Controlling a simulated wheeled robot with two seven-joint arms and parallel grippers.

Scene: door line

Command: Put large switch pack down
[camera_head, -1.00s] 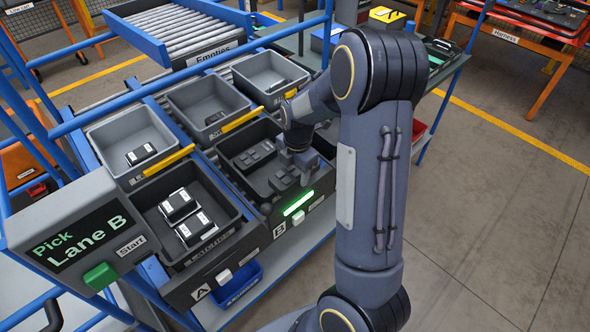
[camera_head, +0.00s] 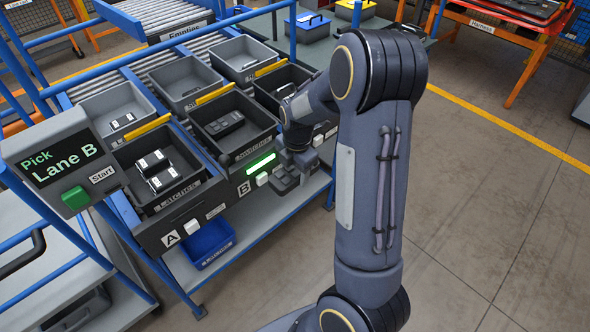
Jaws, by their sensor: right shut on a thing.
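My right gripper (camera_head: 292,167) is shut on a large dark grey switch pack (camera_head: 285,180). The fingertips are partly hidden by the wrist and the pack. The pack hangs just outside the rack, in front and to the right of the lane B label and its lit green bar (camera_head: 261,164). Another dark switch pack (camera_head: 225,125) lies in the dark lane B bin (camera_head: 256,141), to the left of the gripper. My left gripper is not in view.
The lane A bin (camera_head: 131,192) holds black-and-white packs. A display (camera_head: 58,160) reads "Pick Lane B". A blue tray (camera_head: 207,245) sits on the lower shelf. Grey bins stand behind, below the Empties rollers (camera_head: 165,18). Floor at right is open.

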